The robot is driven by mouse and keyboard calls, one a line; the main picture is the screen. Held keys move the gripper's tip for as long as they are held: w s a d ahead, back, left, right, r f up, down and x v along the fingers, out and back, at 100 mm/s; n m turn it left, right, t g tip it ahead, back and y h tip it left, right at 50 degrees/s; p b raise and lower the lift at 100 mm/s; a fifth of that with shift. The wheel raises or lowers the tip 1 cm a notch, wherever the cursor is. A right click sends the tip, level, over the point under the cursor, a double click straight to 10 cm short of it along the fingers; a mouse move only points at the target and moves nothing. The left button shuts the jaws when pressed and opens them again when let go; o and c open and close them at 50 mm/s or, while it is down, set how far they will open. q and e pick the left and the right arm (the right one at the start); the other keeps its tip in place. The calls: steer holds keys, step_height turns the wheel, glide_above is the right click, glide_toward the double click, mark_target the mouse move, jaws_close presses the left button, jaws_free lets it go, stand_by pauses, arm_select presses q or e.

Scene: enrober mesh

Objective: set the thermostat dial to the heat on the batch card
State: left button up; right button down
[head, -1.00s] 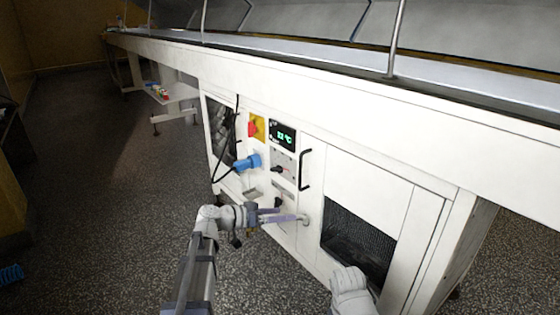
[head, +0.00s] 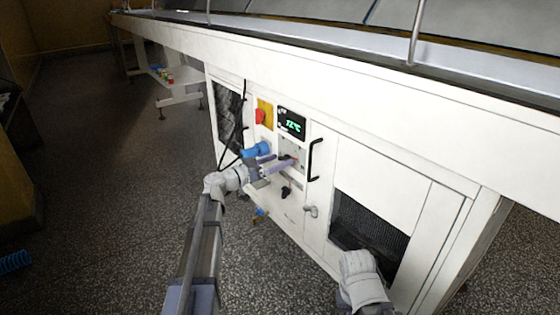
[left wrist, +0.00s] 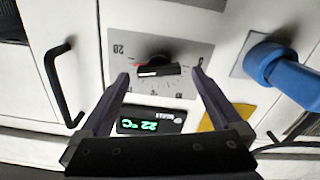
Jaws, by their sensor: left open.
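The thermostat dial is a black knob (left wrist: 158,70) with a pale pointer mark edged in red, on a grey scale plate (left wrist: 182,48) in the left wrist view. That view is turned upside down, and a 20 reads near one corner of the plate. My left gripper (left wrist: 161,73) is open, its two fingers on either side of the knob; I cannot tell whether they touch it. In the head view my left gripper (head: 279,164) is in front of the plate and hides most of the dial. A green display (head: 292,123) above reads 22 °C. I see no batch card.
A blue plug (head: 257,150) with a black cable is close beside my left gripper. A red switch on a yellow plate (head: 265,115) sits above it. A black door handle (head: 315,160) stands out to the right.

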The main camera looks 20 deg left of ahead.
arm_select(q)
steer(key=shift+w+d, duration=0.4)
steer(key=shift+w, duration=0.1)
steer(key=c, duration=1.4)
